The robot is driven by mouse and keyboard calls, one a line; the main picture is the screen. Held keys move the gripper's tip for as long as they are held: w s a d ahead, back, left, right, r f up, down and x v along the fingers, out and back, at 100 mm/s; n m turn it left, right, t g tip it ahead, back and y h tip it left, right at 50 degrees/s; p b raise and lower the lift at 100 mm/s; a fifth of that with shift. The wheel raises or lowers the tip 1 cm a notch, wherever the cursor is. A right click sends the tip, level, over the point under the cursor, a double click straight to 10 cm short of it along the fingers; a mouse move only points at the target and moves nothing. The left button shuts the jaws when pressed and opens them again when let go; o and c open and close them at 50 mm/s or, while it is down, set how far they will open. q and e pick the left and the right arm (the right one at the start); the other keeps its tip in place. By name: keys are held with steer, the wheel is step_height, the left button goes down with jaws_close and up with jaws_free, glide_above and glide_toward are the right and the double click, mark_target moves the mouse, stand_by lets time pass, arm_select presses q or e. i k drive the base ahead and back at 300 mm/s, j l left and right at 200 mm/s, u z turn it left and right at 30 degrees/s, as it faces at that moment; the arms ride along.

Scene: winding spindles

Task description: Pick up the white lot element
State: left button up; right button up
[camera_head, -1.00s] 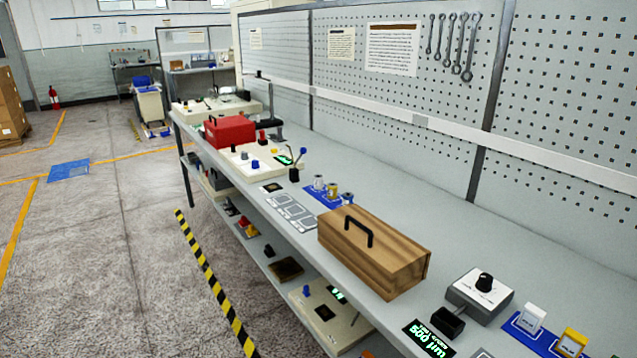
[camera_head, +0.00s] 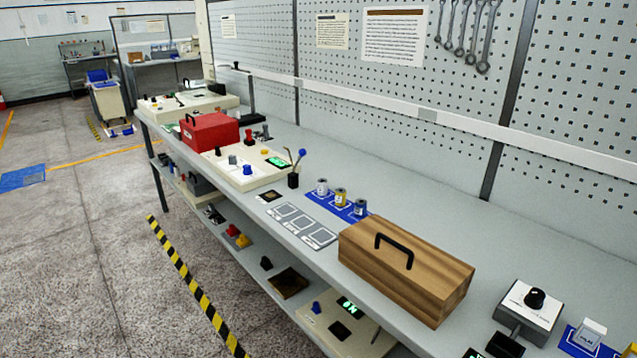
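A white block with a small label (camera_head: 590,334) stands upright on a blue mat (camera_head: 568,344) at the bottom right of the head view, near the bench's front edge. A yellow block (camera_head: 631,351) beside it is cut by the picture's edge. Farther back, a spool with a white-grey top (camera_head: 322,187), a yellow one (camera_head: 340,197) and a blue-grey one (camera_head: 360,208) stand on another blue mat (camera_head: 350,213). I cannot tell from labels which white thing is the lot element. Neither of my grippers is in view.
A wooden box with a black handle (camera_head: 405,270) stands on the bench between the two blue mats. A grey-white knob box (camera_head: 530,312) is left of the white block. A red toolbox (camera_head: 210,131) is farther back. A pegboard wall (camera_head: 440,100) backs the bench.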

mark_target(321, 183)
steer(key=i+j+z, duration=0.1)
steer(key=j, duration=0.25)
steer(key=i+j, duration=0.25)
steer(key=i+j+z, duration=0.15)
steer(key=j, duration=0.25)
steer(key=i+j, duration=0.15)
steer(key=j, duration=0.25)
steer(key=i+j+z, duration=0.15)
steer(key=j, duration=0.2)
